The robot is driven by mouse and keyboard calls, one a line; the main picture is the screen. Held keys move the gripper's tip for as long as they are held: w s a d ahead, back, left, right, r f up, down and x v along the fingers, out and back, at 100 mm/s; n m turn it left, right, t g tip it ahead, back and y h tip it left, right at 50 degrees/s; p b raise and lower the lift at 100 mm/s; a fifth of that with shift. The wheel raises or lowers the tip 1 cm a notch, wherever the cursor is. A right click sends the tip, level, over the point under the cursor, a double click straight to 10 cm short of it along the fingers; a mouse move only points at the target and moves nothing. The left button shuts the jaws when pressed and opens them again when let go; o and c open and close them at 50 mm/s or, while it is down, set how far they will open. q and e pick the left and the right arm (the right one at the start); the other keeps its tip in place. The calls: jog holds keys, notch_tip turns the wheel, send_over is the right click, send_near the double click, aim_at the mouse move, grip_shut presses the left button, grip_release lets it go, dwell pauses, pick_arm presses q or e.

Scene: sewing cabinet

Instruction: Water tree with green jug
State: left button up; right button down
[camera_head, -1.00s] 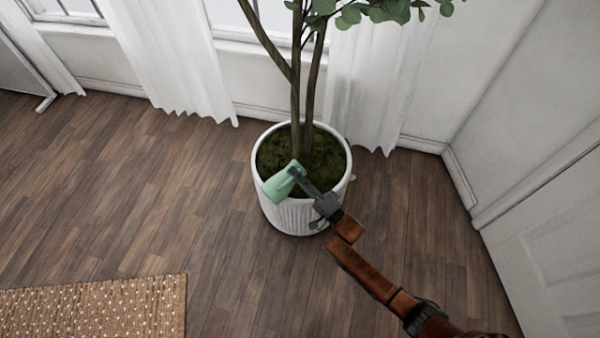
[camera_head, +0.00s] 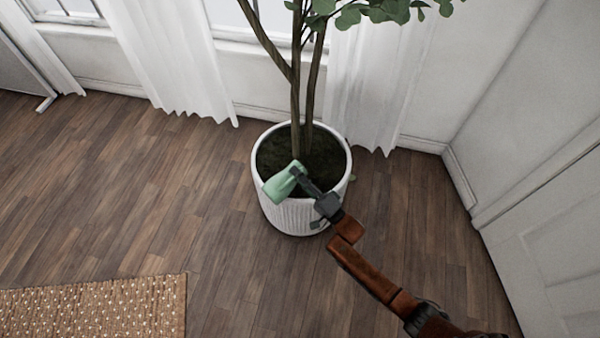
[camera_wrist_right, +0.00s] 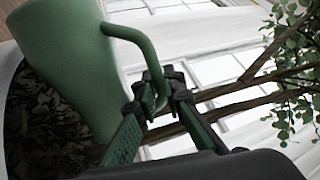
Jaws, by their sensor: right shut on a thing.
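The tree (camera_head: 295,90) stands in a white ribbed pot (camera_head: 292,216) with dark soil (camera_head: 280,152) on top. The green jug (camera_head: 282,184) is tilted over the front rim of the pot, on the near side of the trunks. My right gripper (camera_head: 297,174) is shut on the jug. In the right wrist view, the gripper (camera_wrist_right: 160,95) closes around the handle of the jug (camera_wrist_right: 72,50), with soil behind it. No water stream can be made out. My left gripper is not in view.
White curtains (camera_head: 165,60) and windows are behind the pot. A white panelled door (camera_head: 550,240) is at the right. A woven rug (camera_head: 95,310) lies at lower left. The wood floor (camera_head: 130,190) left of the pot is clear.

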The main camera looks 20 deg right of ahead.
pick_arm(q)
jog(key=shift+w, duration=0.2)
pick_arm(e)
jog(key=shift+r, duration=0.1)
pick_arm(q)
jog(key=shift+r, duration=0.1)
pick_arm(e)
jog(key=shift+r, duration=0.1)
